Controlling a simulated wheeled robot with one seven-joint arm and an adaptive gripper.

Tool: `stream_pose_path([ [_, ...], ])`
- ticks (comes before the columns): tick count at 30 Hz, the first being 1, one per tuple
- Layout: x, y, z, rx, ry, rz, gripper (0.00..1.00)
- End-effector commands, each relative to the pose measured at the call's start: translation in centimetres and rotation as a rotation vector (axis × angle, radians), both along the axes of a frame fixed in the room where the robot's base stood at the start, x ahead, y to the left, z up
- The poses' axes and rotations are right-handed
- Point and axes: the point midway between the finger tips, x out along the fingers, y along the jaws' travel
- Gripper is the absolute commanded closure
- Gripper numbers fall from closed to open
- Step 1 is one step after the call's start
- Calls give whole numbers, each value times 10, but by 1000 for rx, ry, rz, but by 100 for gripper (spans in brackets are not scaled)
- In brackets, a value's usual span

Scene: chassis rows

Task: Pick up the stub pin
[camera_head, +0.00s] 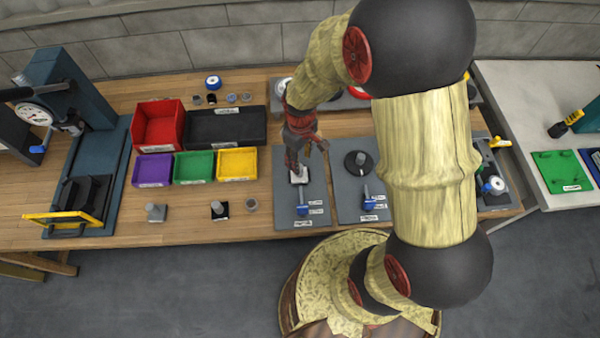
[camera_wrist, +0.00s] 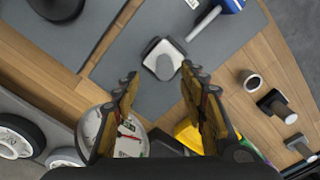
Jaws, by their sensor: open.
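A short grey pin (camera_wrist: 165,66) stands on a pale square block on a grey fixture board in the wrist view. In the head view the pale block (camera_head: 299,176) shows just below my gripper (camera_head: 303,158), which partly hides the pin. In the wrist view my open gripper (camera_wrist: 159,73) has its fingertips on either side of the pin in the picture, with nothing held. I cannot tell how high they are above it. Other short pins stand on the wood: one on a grey base (camera_head: 156,213) and one on a black base (camera_head: 219,210). No readable label marks the stub pin.
A blue-handled clamp (camera_head: 302,208) lies on the same board. A second board (camera_head: 345,212) holds a dark round part. Red (camera_head: 143,147), purple, green and yellow bins stand left. A grey ring-topped cylinder (camera_head: 252,205) stands nearby. A dial gauge (camera_wrist: 95,130) is near my fingers.

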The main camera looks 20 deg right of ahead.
Motion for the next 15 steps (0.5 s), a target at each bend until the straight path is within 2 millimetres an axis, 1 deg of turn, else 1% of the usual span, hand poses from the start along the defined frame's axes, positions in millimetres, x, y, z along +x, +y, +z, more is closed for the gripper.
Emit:
stream_pose_path([
  [5, -3, 3, -18, 0, 1, 1, 58],
  [10, -5, 6, -43, 0, 2, 0, 58],
  [12, -5, 6, -49, 0, 1, -1, 58],
  [15, -4, 6, -50, 0, -1, -1, 58],
])
